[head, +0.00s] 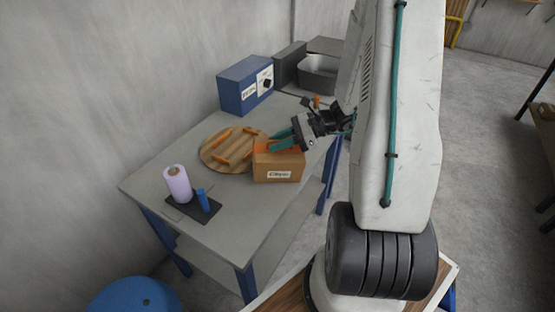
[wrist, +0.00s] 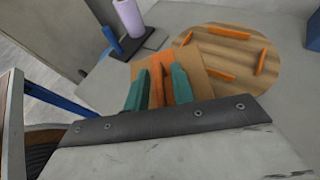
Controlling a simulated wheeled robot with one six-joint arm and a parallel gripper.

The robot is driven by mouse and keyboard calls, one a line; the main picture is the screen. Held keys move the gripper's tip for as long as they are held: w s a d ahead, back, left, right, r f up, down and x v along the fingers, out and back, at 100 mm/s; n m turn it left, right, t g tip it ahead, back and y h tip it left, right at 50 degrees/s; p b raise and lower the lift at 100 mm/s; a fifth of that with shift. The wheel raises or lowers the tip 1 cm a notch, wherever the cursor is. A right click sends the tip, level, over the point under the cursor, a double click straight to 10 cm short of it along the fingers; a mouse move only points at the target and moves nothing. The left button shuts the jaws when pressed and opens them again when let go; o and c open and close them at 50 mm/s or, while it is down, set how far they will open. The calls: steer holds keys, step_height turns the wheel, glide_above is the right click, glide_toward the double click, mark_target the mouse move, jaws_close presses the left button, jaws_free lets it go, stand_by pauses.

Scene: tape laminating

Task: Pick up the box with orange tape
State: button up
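The brown cardboard box (head: 280,168) has a white label on its front and orange tape (head: 263,147) along its top. It sits at the near right part of the grey table, at the edge of a round wooden board. My gripper (head: 277,142) has teal fingers and is at the top of the box. In the wrist view the two fingers of my gripper (wrist: 158,76) are apart, with the orange tape (wrist: 157,82) showing between them and the box top (wrist: 197,72) extending beyond them. Whether the fingers touch the box cannot be told.
The round wooden board (head: 210,153) carries several orange strips. A lilac roll (head: 178,185) and a blue item (head: 203,201) stand on a dark plate to the left. A blue box (head: 236,92) and a grey bin (head: 318,77) are at the back.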

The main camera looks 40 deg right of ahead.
jaws_close()
stand_by(1.2)
